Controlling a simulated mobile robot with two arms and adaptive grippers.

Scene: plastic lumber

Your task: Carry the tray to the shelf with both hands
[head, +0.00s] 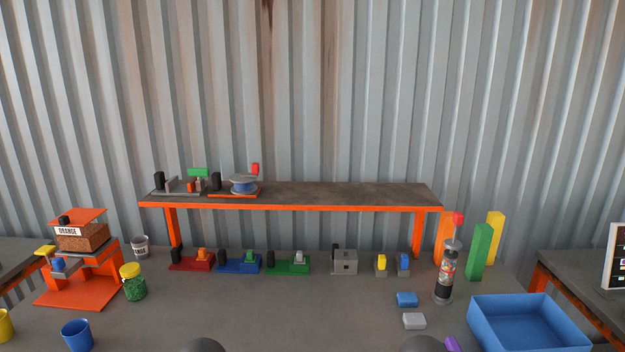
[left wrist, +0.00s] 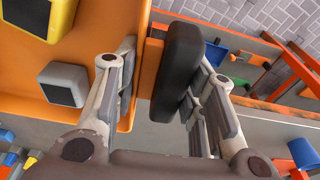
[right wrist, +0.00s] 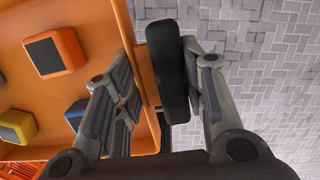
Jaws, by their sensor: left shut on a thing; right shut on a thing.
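The orange tray (left wrist: 95,45) shows in the left wrist view with a yellow block (left wrist: 40,15) and a grey block (left wrist: 62,84) in it. The tray also shows in the right wrist view (right wrist: 85,18), with orange (right wrist: 55,52), yellow (right wrist: 18,127) and blue (right wrist: 75,113) blocks. My left gripper (left wrist: 165,82) is shut on one black tray handle (left wrist: 178,70). My right gripper (right wrist: 163,85) is shut on the other black handle (right wrist: 168,68). The head view shows neither tray nor grippers. The raised grey shelf (head: 340,193) stands at the back of the workbench.
Two small fixtures (head: 180,186) (head: 240,186) occupy the shelf's left; its middle and right are clear. Several colored fixtures stand below it. An orange stand (head: 80,290), a green jar (head: 133,283) and a blue bin (head: 525,305) stand on the workbench (head: 290,300).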

